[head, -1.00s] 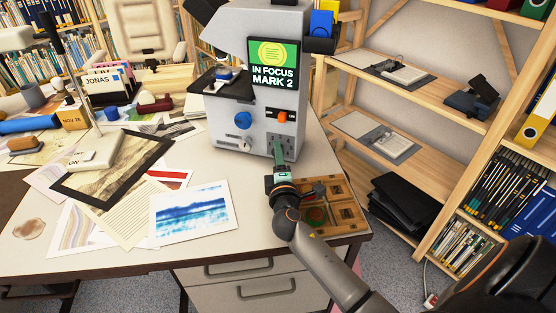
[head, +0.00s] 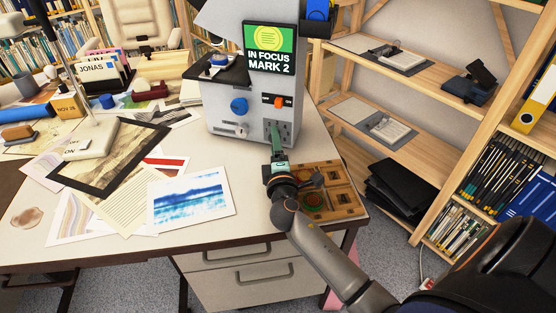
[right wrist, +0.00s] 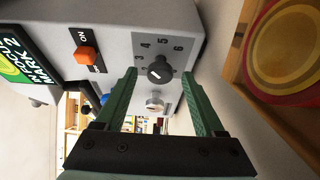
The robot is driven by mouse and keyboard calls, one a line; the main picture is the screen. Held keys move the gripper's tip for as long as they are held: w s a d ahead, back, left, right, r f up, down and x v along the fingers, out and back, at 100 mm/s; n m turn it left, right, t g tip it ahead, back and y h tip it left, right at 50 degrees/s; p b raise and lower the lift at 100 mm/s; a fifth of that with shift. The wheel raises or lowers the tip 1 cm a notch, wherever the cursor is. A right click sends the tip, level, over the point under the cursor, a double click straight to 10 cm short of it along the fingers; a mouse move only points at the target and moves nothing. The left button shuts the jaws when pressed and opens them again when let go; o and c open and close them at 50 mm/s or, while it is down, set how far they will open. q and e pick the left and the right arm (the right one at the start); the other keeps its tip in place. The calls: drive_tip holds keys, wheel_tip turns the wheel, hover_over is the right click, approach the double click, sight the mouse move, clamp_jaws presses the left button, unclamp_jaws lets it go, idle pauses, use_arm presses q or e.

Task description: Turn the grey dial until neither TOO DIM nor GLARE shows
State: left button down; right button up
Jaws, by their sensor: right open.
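A grey machine (head: 225,80) stands on the desk. Its green screen (head: 270,48) reads IN FOCUS MARK 2; neither TOO DIM nor GLARE shows on it. In the right wrist view a dark grey dial (right wrist: 159,70) with a pale mark sits on a numbered plate. My right gripper (right wrist: 159,74) is open, its green fingers on either side of this dial with gaps visible. In the head view the right gripper (head: 277,143) is at the machine's lower front and hides the dial. My left gripper is not in view.
The machine also carries a blue knob (head: 239,105), an orange switch (head: 279,102) and a pale knob (right wrist: 155,102). A wooden tray (head: 345,200) lies beside the right gripper at the desk's edge. Prints and a dark frame (head: 110,157) cover the desk's left.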

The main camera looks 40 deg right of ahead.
drive_tip(key=v, duration=1)
drive_tip(key=shift+f, duration=0.15)
drive_tip(key=shift+s+a+b, duration=0.3)
drive_tip(key=shift+s, duration=0.3)
